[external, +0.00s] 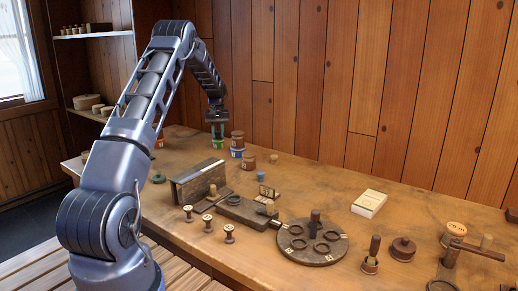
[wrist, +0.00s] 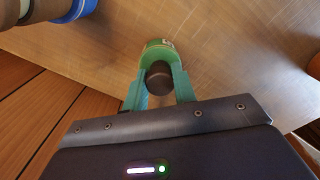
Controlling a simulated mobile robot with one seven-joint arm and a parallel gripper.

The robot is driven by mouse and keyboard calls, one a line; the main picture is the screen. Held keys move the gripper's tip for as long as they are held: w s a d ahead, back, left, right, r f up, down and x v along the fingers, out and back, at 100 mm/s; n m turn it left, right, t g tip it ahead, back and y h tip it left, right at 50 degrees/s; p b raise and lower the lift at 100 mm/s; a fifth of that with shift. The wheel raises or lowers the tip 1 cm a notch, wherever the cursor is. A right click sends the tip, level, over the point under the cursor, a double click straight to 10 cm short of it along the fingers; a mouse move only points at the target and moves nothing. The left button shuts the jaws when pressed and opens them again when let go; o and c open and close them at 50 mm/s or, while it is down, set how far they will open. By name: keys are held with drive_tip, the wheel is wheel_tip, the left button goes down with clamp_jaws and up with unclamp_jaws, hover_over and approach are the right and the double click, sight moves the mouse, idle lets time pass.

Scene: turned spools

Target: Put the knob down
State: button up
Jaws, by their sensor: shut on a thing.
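My gripper (external: 217,131) is at the far side of the bench, near the wood wall, pointing down. In the wrist view its green fingers (wrist: 158,88) are shut on a dark brown round knob (wrist: 157,76). A green pot with a pale label (wrist: 160,48) shows just beyond the knob; it also appears below the fingers in the external view (external: 218,145). I cannot tell whether the knob touches the pot. The knob is hidden by the fingers in the external view.
A blue pot with a brown top (external: 237,147) stands close right of my gripper. A brown pot (external: 248,162) and a small blue cup (external: 261,177) are nearby. The bench's back right has free room.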

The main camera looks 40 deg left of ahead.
sight(218, 132)
drive_tip(key=shift+f, duration=0.1)
drive_tip(key=o, duration=0.9)
drive_tip(key=shift+o, duration=0.2)
